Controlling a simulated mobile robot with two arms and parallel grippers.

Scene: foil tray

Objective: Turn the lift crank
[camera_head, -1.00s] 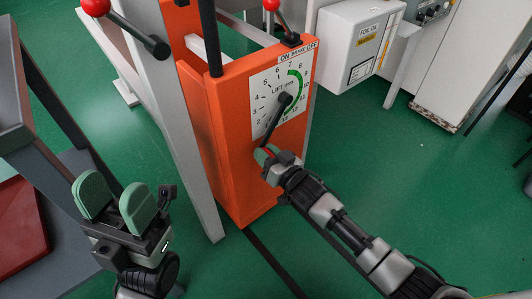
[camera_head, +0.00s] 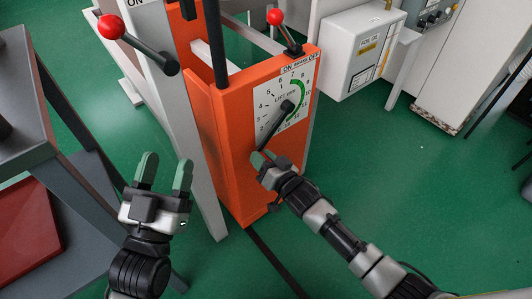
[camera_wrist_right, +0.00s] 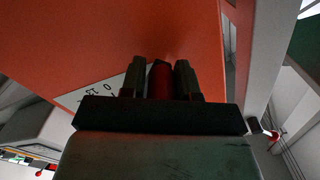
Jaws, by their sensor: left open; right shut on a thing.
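The lift crank (camera_head: 272,128) is a black arm on a hub at the centre of the white lift dial (camera_head: 266,97), on an orange box (camera_head: 230,130). It points down and slightly left. My right gripper (camera_head: 262,160) is shut on its red handle (camera_wrist_right: 160,80), which shows between the two fingers in the right wrist view (camera_wrist_right: 160,82). The head view mostly hides the handle behind the fingers. My left gripper (camera_head: 164,172) is open and empty, left of the grey post, with its green fingers pointing up.
A red-knobbed lever (camera_head: 112,27) stands at the upper left and a brake lever with a red knob (camera_head: 276,17) on the box top. A grey post (camera_head: 182,120) runs beside the box. A grey table (camera_head: 50,110) is at the left. Green floor lies open at the right.

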